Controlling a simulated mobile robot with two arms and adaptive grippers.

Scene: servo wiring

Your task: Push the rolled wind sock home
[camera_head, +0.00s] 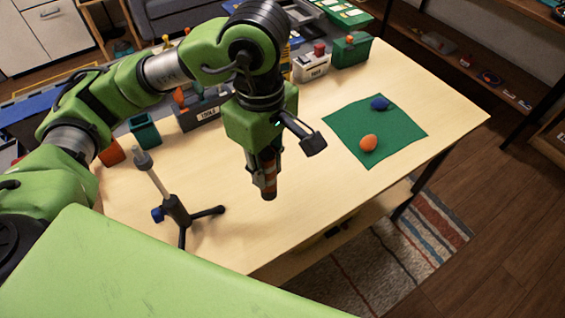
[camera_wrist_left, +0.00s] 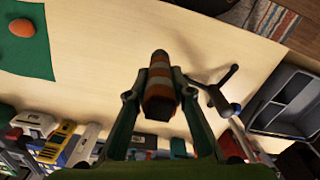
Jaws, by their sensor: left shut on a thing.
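My left gripper (camera_head: 266,160) hangs over the middle of the table, pointing down. It is shut on the rolled wind sock (camera_head: 268,184), an orange and white striped roll with a dark end. In the left wrist view the wind sock (camera_wrist_left: 161,78) sits between the two fingers of the gripper (camera_wrist_left: 160,97). A small black tripod stand (camera_head: 176,208) with a blue knob, a pale rod and a grey top stands left of the gripper. The stand (camera_wrist_left: 222,98) also shows right of the wind sock in the wrist view, apart from it. My right gripper is out of view.
A green mat (camera_head: 401,126) holds an orange egg-shaped object (camera_head: 368,143) and a blue object (camera_head: 380,104). The table's front middle is clear.

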